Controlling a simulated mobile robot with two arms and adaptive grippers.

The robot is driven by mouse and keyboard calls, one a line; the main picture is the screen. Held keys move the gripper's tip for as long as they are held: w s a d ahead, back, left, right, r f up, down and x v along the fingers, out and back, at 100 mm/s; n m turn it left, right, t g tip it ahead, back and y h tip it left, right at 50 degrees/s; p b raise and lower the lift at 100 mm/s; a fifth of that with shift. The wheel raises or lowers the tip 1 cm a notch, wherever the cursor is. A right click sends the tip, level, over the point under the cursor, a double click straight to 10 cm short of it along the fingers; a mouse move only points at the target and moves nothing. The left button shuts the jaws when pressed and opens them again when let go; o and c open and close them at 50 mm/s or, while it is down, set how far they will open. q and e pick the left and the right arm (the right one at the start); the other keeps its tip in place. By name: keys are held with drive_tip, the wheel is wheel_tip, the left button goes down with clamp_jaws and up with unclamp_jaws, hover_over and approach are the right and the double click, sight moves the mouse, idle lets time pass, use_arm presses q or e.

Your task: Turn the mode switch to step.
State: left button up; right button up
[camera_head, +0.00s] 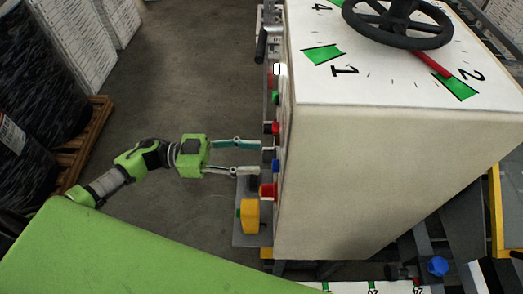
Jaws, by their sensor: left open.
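My left gripper (260,158) is open, its two fingers pointing right at a control panel (268,210) on the left face of a white cabinet (370,165). The panel is seen nearly edge-on. A small black control (267,155) sticks out level with the gap between the fingertips. I cannot tell whether it is the mode switch, nor whether the fingers touch it. Labels and switch positions are hidden. My right gripper is not in view.
A red-and-black control (270,128) sits above the fingers, a blue one (276,165) close by and a red one (268,190) below. A yellow box (249,216) juts out lower down. A handwheel (398,22) tops the cabinet. Open floor (190,85) lies left.

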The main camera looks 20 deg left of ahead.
sight(269, 157)
use_arm(q)
drive_tip(key=x, duration=0.3)
drive_tip(key=shift+p, duration=0.35)
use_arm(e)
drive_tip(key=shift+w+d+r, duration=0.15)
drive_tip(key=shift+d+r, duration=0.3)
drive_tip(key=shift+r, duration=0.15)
use_arm(q)
drive_tip(key=c, duration=1.1)
